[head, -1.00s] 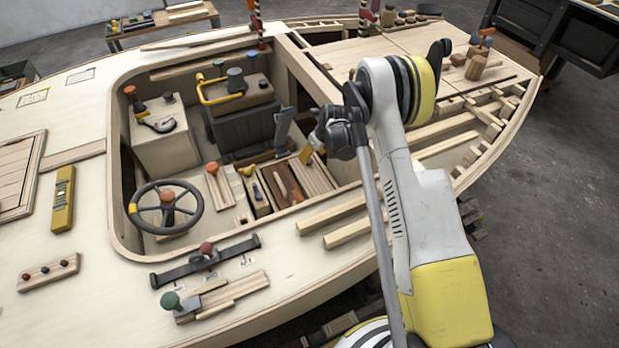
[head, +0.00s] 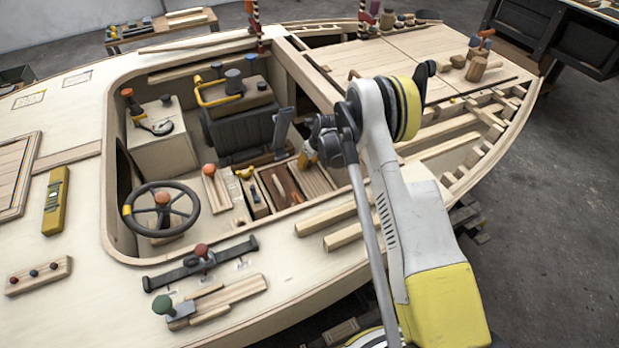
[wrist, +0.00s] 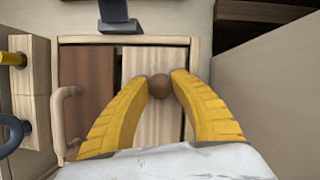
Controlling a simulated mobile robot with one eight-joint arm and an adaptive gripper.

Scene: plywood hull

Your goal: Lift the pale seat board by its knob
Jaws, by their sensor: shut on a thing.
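The pale seat board (wrist: 150,125) lies below my gripper in the wrist view, beside a dark brown board. Its brown round knob (wrist: 159,87) sits between my two yellow fingertips, and my gripper (wrist: 160,84) is shut on it. In the head view the pale board (head: 316,182) shows in the cockpit's right side, partly covered by my arm. My gripper (head: 307,153) is over its far end there; the knob is hidden. I cannot tell whether the board is raised off its support.
The dark brown board (wrist: 86,85) with a pale handle (wrist: 62,120) lies left of the pale board. A dark upright lever (head: 283,128) stands close behind my gripper. A steering wheel (head: 128,222) is at the cockpit's left. A high wooden wall (wrist: 270,90) rises at the right.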

